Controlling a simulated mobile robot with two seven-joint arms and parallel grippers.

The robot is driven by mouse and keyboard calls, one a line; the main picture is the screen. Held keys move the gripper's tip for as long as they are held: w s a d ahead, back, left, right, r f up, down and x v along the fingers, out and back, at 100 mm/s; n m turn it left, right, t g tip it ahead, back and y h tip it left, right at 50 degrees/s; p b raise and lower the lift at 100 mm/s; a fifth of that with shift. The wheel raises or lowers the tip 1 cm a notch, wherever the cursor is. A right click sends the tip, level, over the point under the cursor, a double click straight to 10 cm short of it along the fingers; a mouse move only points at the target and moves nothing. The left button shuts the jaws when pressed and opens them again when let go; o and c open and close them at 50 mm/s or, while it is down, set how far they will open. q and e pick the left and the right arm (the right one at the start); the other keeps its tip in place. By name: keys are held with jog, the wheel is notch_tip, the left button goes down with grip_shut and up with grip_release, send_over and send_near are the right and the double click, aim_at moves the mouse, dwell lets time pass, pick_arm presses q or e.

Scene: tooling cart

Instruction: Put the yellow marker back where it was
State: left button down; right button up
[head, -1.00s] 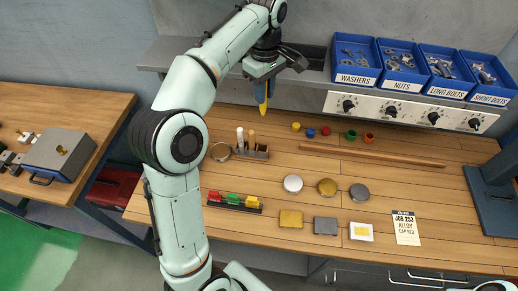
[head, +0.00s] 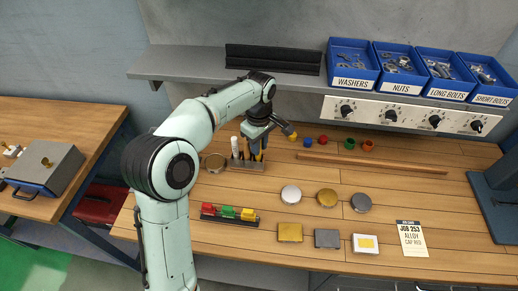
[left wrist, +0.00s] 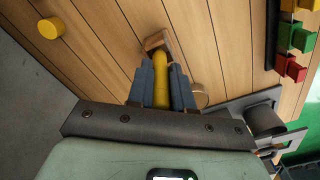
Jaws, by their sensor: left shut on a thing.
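The yellow marker (left wrist: 161,80) is upright between the fingers of my left gripper (left wrist: 162,88) in the left wrist view. In the head view my left gripper (head: 257,152) points down over the right part of the wooden marker holder (head: 248,165). The holder also shows in the left wrist view (left wrist: 156,41), just beyond the marker's tip. A white marker (head: 235,147) stands in the holder's left part. The gripper hides part of the holder, and I cannot tell whether the yellow marker's tip is inside a hole. My right gripper is out of view.
A ring of tape (head: 215,162) lies left of the holder. Small caps, including a yellow one (head: 292,137), stand to its right. A rack of coloured blocks (head: 229,213) is in front. Blue bins (head: 353,80) stand on the shelf.

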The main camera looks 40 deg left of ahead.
pick_arm(q)
jog(key=shift+f, duration=0.85)
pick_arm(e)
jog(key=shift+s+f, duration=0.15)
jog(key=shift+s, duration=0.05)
pick_arm(q)
jog(key=shift+f, duration=0.1)
jog(key=shift+f, duration=0.15)
jog(key=c, duration=1)
grip_release()
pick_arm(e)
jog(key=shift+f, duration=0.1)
pick_arm(q)
notch_tip(320, 180, up, 12)
jog(key=shift+r+p, duration=0.1)
jog(key=shift+p, duration=1)
jog(key=shift+r, duration=0.15)
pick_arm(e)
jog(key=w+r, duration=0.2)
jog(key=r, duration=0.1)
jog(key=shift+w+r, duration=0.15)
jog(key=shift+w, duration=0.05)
